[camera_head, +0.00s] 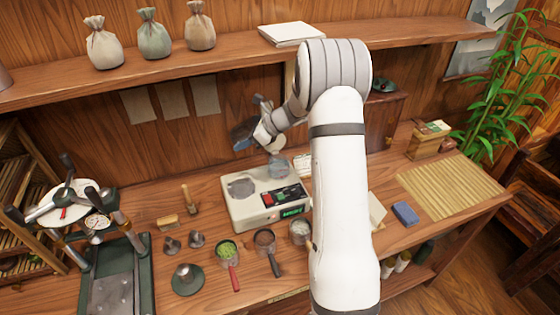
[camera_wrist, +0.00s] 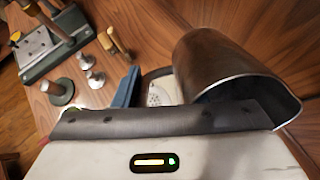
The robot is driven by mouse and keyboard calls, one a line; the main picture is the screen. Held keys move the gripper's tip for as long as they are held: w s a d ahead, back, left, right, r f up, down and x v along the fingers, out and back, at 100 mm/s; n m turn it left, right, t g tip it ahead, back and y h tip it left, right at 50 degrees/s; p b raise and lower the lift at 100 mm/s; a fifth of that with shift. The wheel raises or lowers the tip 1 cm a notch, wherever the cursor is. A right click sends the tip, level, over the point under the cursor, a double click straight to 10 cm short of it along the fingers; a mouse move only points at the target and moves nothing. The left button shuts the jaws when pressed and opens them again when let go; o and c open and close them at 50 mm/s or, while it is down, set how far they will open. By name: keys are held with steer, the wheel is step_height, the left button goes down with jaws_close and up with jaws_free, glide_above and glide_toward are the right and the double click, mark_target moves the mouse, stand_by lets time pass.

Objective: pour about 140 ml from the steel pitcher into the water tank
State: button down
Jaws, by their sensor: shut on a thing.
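The steel pitcher (camera_wrist: 225,70) fills the upper right of the wrist view, tilted well over, with its wide open mouth toward the lower right. My gripper (camera_head: 257,130) is shut on the pitcher and holds it in the air above the back of the table. In the head view the pitcher (camera_head: 243,131) is small, dark and partly hidden by my gripper. A small clear vessel (camera_head: 279,167), which looks like the water tank, sits at the back of a cream appliance (camera_head: 248,208), below and right of the pitcher. No stream of water can be made out.
A press (camera_head: 110,235) stands at the left. Small tools and several cups, one with green leaves (camera_head: 227,252), line the front. A shelf (camera_head: 150,68) with cloth bags runs above my gripper. A bamboo mat (camera_head: 450,187) lies at the right.

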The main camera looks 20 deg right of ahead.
steer(key=shift+r+p, duration=0.1)
steer(key=shift+p, duration=0.45)
steer(key=f+g+h, duration=0.1)
steer(key=f+h, duration=0.1)
steer(key=f, duration=0.1)
steer(key=a+f+g+h, duration=0.1)
steer(key=f+g+h, duration=0.1)
steer(key=f+h, duration=0.1)
steer(key=w+a+f+g+h, duration=0.1)
steer(key=f+h, duration=0.1)
steer(key=f, duration=0.2)
steer(key=shift+a+f, duration=0.1)
steer(key=shift+f, duration=0.25)
steer(key=shift+w+a+f+g+h+b, duration=0.15)
steer(key=shift+g+h+b, duration=0.15)
steer(key=shift+g+h, duration=0.5)
steer(key=shift+h, duration=0.3)
stand_by(1.2)
